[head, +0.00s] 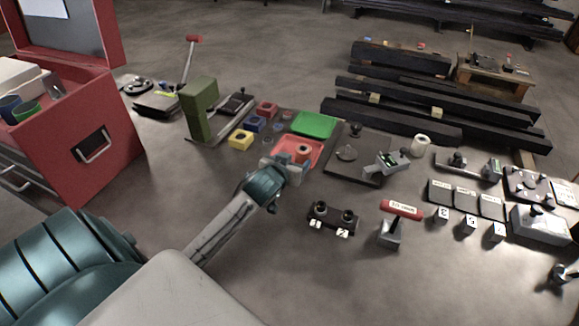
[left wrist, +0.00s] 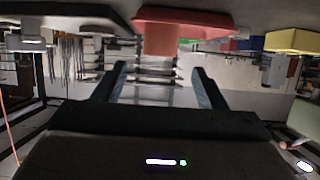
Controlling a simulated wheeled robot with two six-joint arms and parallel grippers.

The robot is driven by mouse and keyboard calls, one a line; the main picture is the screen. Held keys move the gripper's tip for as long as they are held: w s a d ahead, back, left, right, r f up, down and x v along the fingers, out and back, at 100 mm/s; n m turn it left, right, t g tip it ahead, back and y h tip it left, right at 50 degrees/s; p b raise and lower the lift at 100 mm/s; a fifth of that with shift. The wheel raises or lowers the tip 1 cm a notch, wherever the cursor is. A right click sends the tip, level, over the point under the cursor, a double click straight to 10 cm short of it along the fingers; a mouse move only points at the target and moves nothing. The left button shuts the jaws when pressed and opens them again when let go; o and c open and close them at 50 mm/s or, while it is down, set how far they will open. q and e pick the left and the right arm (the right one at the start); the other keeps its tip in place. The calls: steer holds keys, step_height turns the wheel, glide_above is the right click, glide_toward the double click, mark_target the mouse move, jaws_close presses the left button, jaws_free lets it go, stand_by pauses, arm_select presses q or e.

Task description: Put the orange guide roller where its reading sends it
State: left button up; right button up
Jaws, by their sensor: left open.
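The orange guide roller (head: 304,151) appears to be the short orange cylinder standing on the red tray (head: 283,147). In the left wrist view, which is upside down, the orange roller (left wrist: 161,40) stands on the red tray (left wrist: 190,14). My left gripper (head: 287,168) is at the near edge of the tray, just short of the roller. Its two fingers (left wrist: 160,85) are apart with nothing between them. A green tray (head: 315,124) lies behind the red one.
Yellow (head: 240,140), blue (head: 254,124) and red (head: 267,109) blocks stand left of the trays. A green upright stand (head: 200,107) is further left. A red-topped stand (head: 401,211) and a black two-knob fixture (head: 333,217) stand nearer. Bare tabletop lies between.

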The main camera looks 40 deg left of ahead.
arm_select(q)
steer(key=shift+v, duration=1.1)
